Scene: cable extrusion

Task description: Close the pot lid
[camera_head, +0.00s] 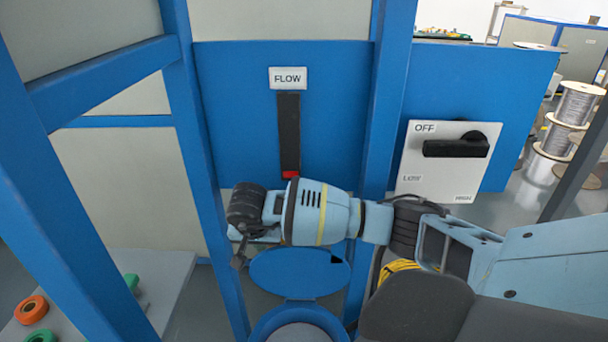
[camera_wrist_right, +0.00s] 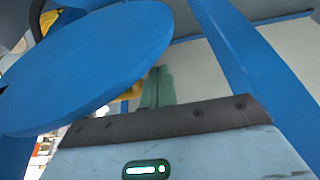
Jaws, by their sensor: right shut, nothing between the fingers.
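The pot (camera_head: 300,316) is a blue round vessel with a grey inside, at the bottom middle of the head view. Its lid (camera_head: 300,272) is a flat blue disc that stands open beyond the pot's rim. The lid also shows large at the upper left of the right wrist view (camera_wrist_right: 90,65). My right gripper (camera_head: 239,260) is at the left end of my right arm, left of the lid in the head view, partly hidden by the wrist. In the wrist view its greenish fingers (camera_wrist_right: 157,88) are shut and empty, near the lid's edge; contact cannot be told. My left gripper is out of view.
Blue frame posts (camera_head: 196,150) stand on both sides of the pot. Behind is a blue panel with a FLOW slider (camera_head: 289,135) and a white switch plate (camera_head: 450,165) with a black knob. A grey table (camera_head: 165,270) with coloured rings is at lower left.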

